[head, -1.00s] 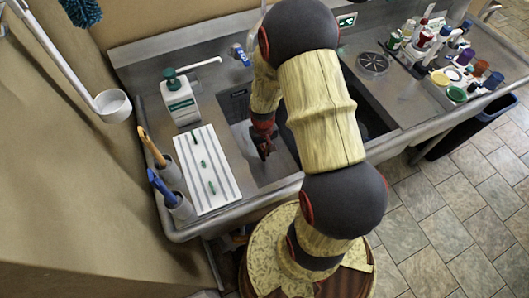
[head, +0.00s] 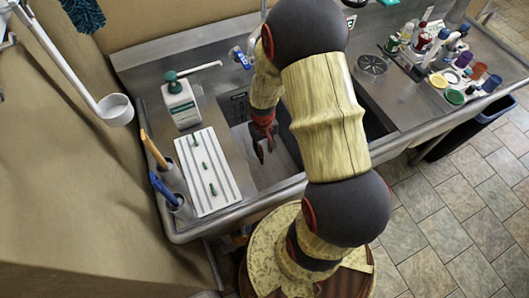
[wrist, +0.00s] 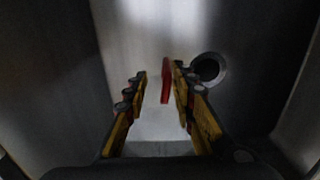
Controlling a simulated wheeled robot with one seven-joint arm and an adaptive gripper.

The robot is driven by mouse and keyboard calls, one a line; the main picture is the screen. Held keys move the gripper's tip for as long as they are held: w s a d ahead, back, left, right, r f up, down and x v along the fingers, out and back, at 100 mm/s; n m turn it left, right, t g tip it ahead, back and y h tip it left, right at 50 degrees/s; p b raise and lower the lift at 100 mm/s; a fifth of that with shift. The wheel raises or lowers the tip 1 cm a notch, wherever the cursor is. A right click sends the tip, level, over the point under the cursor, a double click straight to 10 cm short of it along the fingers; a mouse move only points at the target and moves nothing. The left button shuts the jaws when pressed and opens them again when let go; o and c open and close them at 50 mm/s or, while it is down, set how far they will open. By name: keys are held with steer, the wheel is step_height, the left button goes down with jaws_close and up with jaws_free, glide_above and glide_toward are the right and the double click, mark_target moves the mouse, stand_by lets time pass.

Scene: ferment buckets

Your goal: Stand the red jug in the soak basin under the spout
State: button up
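My gripper (head: 264,150) points down into the sink basin (head: 238,107). In the wrist view, its two fingers (wrist: 160,75) are apart. A narrow red piece (wrist: 166,82) shows between them, close to the right finger; I cannot tell whether it is part of the jug or of the finger. No whole red jug can be made out in either view. The wrist view shows the dim basin walls and a round drain-like hole (wrist: 208,68). My arm hides much of the sink and any spout behind it in the head view.
Left of the basin are a white pump bottle (head: 181,103), a striped mat (head: 207,172) with small green items, and holders with blue and orange handles. Several bottles and coloured caps (head: 455,60) crowd the right counter.

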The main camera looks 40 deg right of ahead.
steer(key=a+r+n+t+p, duration=0.1)
steer(key=a+r, duration=0.3)
steer(key=r, duration=0.9)
steer(key=a+r+t+p, duration=0.15)
steer(key=a+r, duration=0.25)
steer(key=r, duration=1)
steer(key=s+a+r+n+t, duration=0.2)
steer(key=s+a+r+t, duration=0.1)
steer(key=s+a+r, duration=0.4)
steer(key=v, duration=0.6)
steer(key=shift+s+a+b, duration=0.3)
steer(key=shift+s, duration=0.15)
steer(key=shift+r, duration=0.1)
